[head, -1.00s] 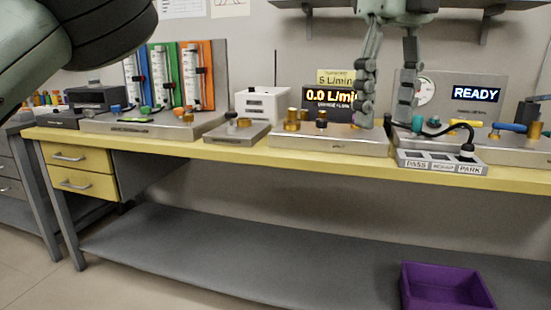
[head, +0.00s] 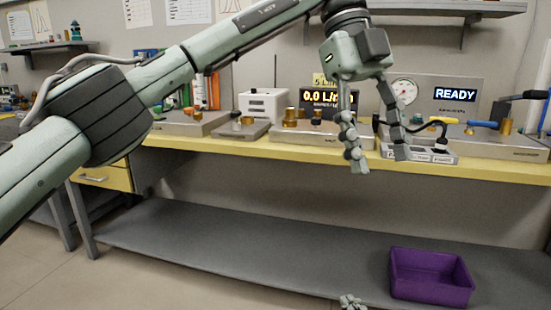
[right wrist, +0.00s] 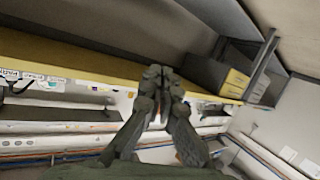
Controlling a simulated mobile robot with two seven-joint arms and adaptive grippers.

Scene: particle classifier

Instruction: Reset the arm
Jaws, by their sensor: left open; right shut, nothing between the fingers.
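My left arm reaches across the top of the head view. Its gripper (head: 380,160) points down with its two fingers spread apart and nothing between them. It hangs in front of the yellow-edged bench (head: 270,148), overlapping the labelled block (head: 433,156) in the picture; the distance to it cannot be told. My right gripper (head: 350,302) shows only its tip at the bottom edge, before the lower shelf. In the right wrist view its fingers (right wrist: 160,75) are together and empty.
A purple bin (head: 430,280) stands on the grey lower shelf (head: 230,240). Metal units, a white box (head: 263,103), a flow display (head: 322,97), a READY display (head: 455,94) and a blue-handled valve (head: 483,124) line the bench. The shelf left of the bin is clear.

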